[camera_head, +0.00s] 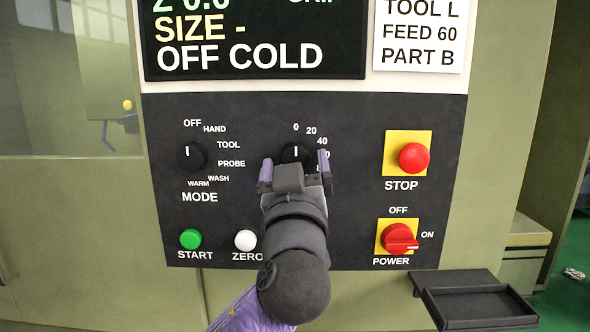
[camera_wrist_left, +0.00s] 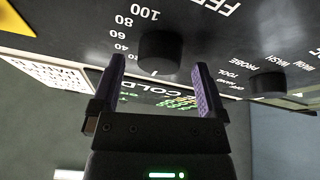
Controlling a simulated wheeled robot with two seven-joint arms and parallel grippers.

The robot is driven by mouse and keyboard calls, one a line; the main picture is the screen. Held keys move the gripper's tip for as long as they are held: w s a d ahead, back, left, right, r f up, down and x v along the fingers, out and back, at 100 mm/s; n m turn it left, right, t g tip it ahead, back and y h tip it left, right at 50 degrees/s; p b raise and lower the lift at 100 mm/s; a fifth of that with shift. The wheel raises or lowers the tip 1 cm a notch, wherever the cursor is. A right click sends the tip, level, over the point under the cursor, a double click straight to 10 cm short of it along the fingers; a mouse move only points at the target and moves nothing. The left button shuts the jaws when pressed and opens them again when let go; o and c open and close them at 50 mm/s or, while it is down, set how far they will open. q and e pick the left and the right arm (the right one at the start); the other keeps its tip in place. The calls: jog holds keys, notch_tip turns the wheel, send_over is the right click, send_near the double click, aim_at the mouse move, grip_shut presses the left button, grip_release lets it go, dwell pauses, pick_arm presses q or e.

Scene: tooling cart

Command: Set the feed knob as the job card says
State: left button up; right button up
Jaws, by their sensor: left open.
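The feed knob (camera_head: 295,152) is a black round knob on the dark panel; its white line points up at 0. Its scale shows 0, 20 and 40, with the rest partly hidden by my gripper. The knob also shows in the left wrist view (camera_wrist_left: 160,48), where the scale runs to 100. My left gripper (camera_head: 295,167) is open, one finger on each side of the knob; in the wrist view its fingertips (camera_wrist_left: 158,66) stand just short of the knob or at its edge. Contact cannot be told. The job card (camera_head: 418,35) reads TOOL L, FEED 60, PART B.
The mode knob (camera_head: 191,157) points up near OFF. Below are the green start button (camera_head: 190,239) and white zero button (camera_head: 246,240). At right are the red stop button (camera_head: 413,157) and red power switch (camera_head: 399,239). A display (camera_head: 255,40) reads OFF COLD. A black tray (camera_head: 480,307) juts out lower right.

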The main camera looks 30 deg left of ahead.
pick_arm(q)
jog(key=shift+w, duration=0.15)
grip_shut()
dwell(0.4)
